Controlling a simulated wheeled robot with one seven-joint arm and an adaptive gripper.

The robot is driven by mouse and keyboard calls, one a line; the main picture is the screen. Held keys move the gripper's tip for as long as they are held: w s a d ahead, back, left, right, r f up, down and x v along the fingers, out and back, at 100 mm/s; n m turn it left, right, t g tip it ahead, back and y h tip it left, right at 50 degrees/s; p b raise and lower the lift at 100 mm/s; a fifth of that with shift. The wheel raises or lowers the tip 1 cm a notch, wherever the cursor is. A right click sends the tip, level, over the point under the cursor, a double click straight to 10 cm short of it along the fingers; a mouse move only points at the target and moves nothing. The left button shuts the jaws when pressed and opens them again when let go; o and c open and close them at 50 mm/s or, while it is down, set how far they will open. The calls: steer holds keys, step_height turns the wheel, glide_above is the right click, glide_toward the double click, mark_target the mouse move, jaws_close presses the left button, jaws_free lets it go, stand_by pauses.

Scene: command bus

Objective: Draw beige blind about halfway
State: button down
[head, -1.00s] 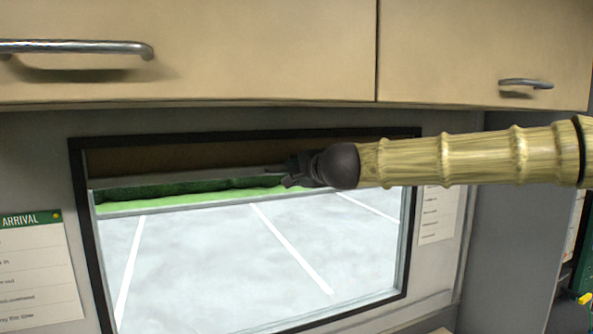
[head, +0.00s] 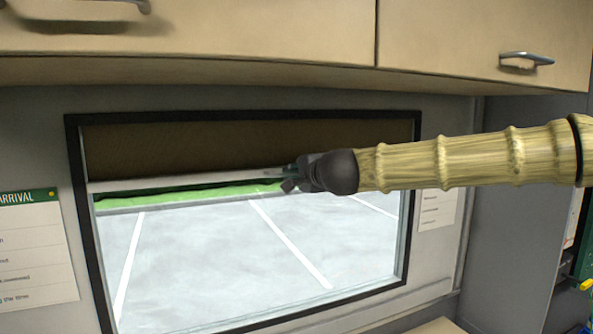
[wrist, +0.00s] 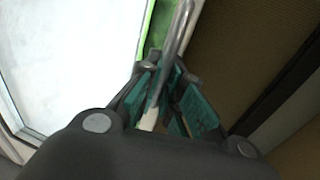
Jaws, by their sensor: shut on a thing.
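The beige blind (head: 220,145) looks brown in the shade and hangs across the top part of the window, ending in a pale bottom bar (head: 190,179). It also shows in the wrist view (wrist: 235,50). My gripper (head: 288,178) is at the bar, right of its middle. In the wrist view my gripper (wrist: 165,95) has its teal pads shut around a grey metal pull handle (wrist: 181,30) on the bar. The arm hides the bar's right part in the head view.
The black window frame (head: 84,230) surrounds the glass, with a parking area beyond. Wooden cupboards with metal handles (head: 527,60) overhang the window. A notice (head: 30,250) hangs at left and another (head: 438,209) at right. The glass below my gripper is clear.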

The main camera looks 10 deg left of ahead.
step_height(320, 180, down, 21)
steer(key=b, duration=1.3)
steer(key=shift+a+b, duration=0.15)
steer(key=shift+b, duration=0.25)
steer(key=shift+s, duration=0.1)
steer(key=c, duration=1.6)
jaws_free()
steer(key=shift+s+r, duration=0.15)
steer(key=shift+r, duration=0.05)
steer(key=shift+o, duration=0.2)
steer(key=v, duration=1.2)
